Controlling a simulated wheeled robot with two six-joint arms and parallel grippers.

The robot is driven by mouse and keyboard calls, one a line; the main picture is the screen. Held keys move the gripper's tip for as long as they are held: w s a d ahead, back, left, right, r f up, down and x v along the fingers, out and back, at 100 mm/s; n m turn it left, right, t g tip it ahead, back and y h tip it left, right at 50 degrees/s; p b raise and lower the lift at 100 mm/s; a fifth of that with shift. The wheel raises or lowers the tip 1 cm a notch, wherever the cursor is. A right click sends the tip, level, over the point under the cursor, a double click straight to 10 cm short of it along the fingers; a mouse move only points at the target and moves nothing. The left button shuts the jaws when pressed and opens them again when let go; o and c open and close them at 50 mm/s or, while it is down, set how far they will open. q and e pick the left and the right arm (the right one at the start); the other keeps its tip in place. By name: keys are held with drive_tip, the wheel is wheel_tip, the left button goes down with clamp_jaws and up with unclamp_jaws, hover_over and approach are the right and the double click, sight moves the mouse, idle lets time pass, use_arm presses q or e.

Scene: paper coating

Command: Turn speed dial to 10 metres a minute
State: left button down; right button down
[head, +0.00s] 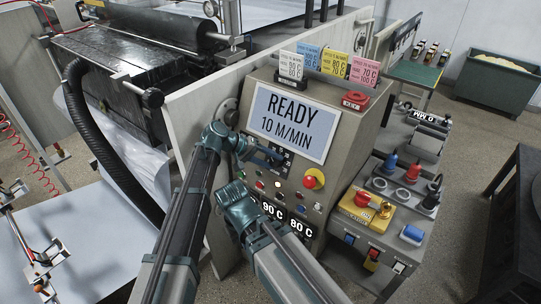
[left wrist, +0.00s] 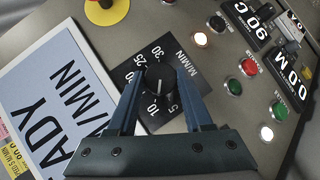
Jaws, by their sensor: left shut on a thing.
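The speed dial (left wrist: 160,82) is a black round knob on a dark plate marked M/MIN, with white numbers around it, in the left wrist view. My left gripper (left wrist: 162,100) is shut on the knob, one finger on each side. In the head view my left gripper (head: 262,155) is at the dial plate just below the display, and hides most of the knob. The knob's pointer is too small to read surely. The display (head: 291,122) reads READY 10 M/MIN. My right arm's end (head: 238,203) is in front of the lower panel; its fingers are not clear.
A red emergency button on yellow (head: 314,179) is right of the dial. Coloured cards (head: 334,63) stand on top of the console. A side bench with a yellow block (head: 366,207) is at the right.

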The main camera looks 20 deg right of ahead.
use_arm(q)
drive_tip(key=shift+m+y+p, duration=0.4)
drive_tip(key=shift+m+p, duration=0.1)
drive_tip(key=shift+s, duration=0.1)
drive_tip(key=shift+c, duration=1.5)
unclamp_jaws()
drive_tip(key=p+v, duration=0.9)
drive_tip(key=v, duration=0.4)
drive_tip(key=shift+s+a+r+p, duration=0.15)
drive_tip(key=shift+a+r+p, duration=0.05)
drive_tip(key=shift+r+p, duration=0.15)
